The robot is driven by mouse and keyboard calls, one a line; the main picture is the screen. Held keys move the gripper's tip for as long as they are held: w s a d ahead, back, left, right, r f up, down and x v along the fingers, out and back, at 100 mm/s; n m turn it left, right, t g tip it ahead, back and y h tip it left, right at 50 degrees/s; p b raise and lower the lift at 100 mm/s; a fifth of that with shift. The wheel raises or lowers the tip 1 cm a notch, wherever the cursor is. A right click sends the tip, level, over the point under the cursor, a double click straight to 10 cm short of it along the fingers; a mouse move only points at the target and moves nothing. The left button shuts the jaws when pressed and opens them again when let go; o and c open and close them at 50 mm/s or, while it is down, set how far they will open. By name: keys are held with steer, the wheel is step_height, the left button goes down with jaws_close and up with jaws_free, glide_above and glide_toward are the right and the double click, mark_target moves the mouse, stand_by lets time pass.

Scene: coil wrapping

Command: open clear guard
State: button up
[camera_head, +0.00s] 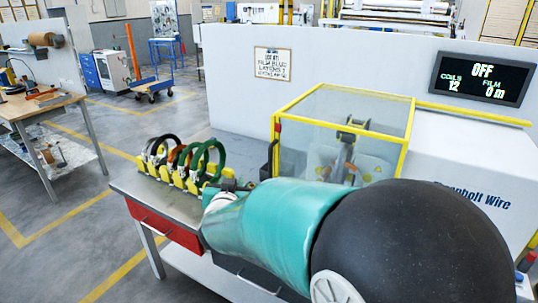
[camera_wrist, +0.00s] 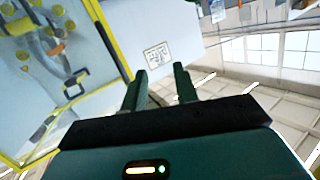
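The clear guard (camera_head: 345,108) is a see-through box with a yellow frame on the white machine in the head view. It looks closed, with rollers and a mechanism visible inside. A black handle (camera_head: 273,158) sits at its left edge. In the wrist view the clear guard (camera_wrist: 95,50) fills the left side, tilted, and its black handle (camera_wrist: 75,84) shows left of my fingers. My gripper (camera_wrist: 160,76) is open and empty, apart from the handle. In the head view my arm covers the guard's lower front, and the fingers are not clearly visible.
A rack of coils (camera_head: 185,160) in black, orange and green stands on the metal table (camera_head: 128,184) left of the guard. A display (camera_head: 482,78) reads OFF, coils 12, film 0 m. A workbench (camera_head: 40,105) is at far left. Floor between is clear.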

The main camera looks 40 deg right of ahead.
mark_target(270, 155)
steer(key=s+d+m+g+h, duration=0.2)
steer(key=s+d+g+h, duration=0.1)
steer(key=d+h, duration=0.2)
steer(key=x, duration=0.9)
steer(key=r+x, duration=0.1)
steer(key=x, duration=0.3)
steer(key=shift+w+d, duration=0.15)
steer(key=shift+d, duration=0.2)
jaws_close()
